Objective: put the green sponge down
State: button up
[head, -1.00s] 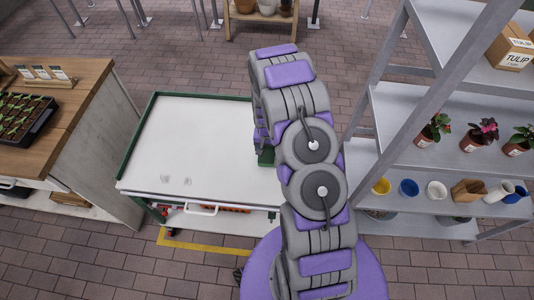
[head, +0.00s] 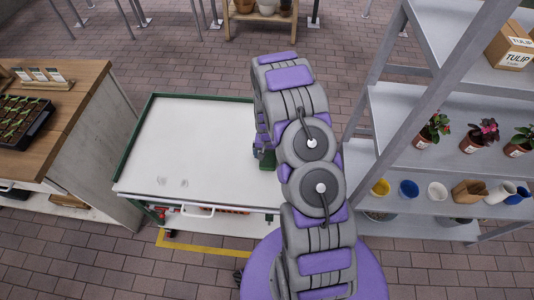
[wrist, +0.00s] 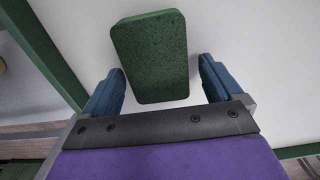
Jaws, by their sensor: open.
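The green sponge (wrist: 150,55) lies on the white top of the cart (head: 190,140), near its right side. In the wrist view it sits between the two blue fingers of my gripper (wrist: 160,85), with a gap showing on each side. My gripper is open and not holding it. In the head view only a small green part of the sponge (head: 268,163) shows beside my arm, which hides the rest and most of my gripper.
The cart top is clear to the left of my arm. A wooden bench with a seedling tray (head: 24,118) stands at the left. A grey metal shelf (head: 420,165) with potted plants and small colored pots stands close on the right.

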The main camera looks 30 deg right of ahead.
jog(key=shift+d+r, duration=0.3)
jog(key=shift+r, duration=0.2)
notch_tip(320, 180, up, 10)
jog(key=p, duration=0.2)
notch_tip(320, 180, up, 9)
jog(key=n, duration=0.1)
send_over(264, 163)
jog(key=s+a+r+n, duration=0.2)
jog(key=s+a+r, duration=0.4)
jog(key=s+r, duration=0.5)
jog(key=s+a+r+n, duration=0.1)
jog(key=s+a+r, duration=0.1)
jog(key=s, duration=0.4)
jog(key=s+a+r+n+g, duration=0.1)
jog(key=s+r, duration=0.4)
jog(key=s, duration=0.2)
jog(key=s+a+r+n, duration=0.1)
jog(key=s+a+r, duration=0.1)
jog(key=s, duration=0.4)
jog(key=shift+s+a+r+n+g, duration=0.3)
jog(key=shift+r+n+g, duration=0.1)
jog(key=shift+r, duration=0.45)
